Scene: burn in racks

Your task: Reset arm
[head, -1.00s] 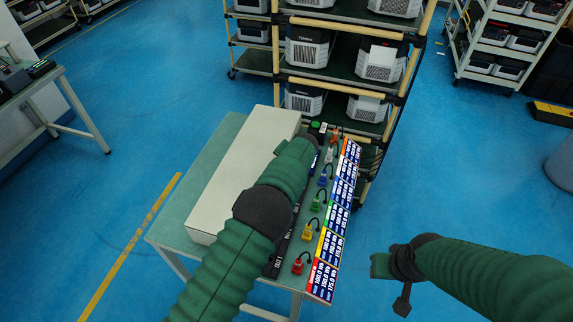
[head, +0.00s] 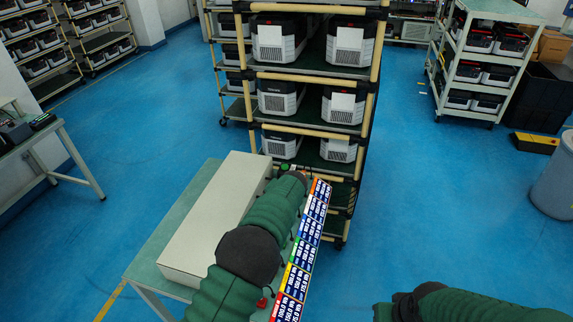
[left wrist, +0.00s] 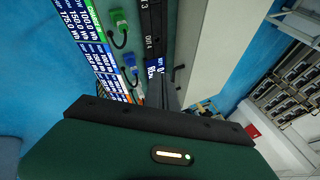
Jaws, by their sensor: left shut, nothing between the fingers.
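My left arm reaches over a green-topped table (head: 152,260). Its gripper tip is mostly hidden behind the arm in the head view. In the left wrist view my left gripper (left wrist: 165,92) is shut and empty above the black socket strip (left wrist: 150,35). A green plug (left wrist: 119,20) and a blue plug (left wrist: 129,62) with short black cables lie beside the strip. A row of colour-edged label cards (head: 303,245) runs along the table's right edge. My right gripper (head: 385,311) is at the bottom edge of the head view, partly cut off, over open floor; its fingers are unclear.
A long pale box (head: 215,215) lies on the table left of my arm. A tall shelf rack (head: 312,70) with grey-and-black units stands behind the table. A wheeled rack (head: 480,70) stands at the back right. Blue floor (head: 430,200) is clear on the right.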

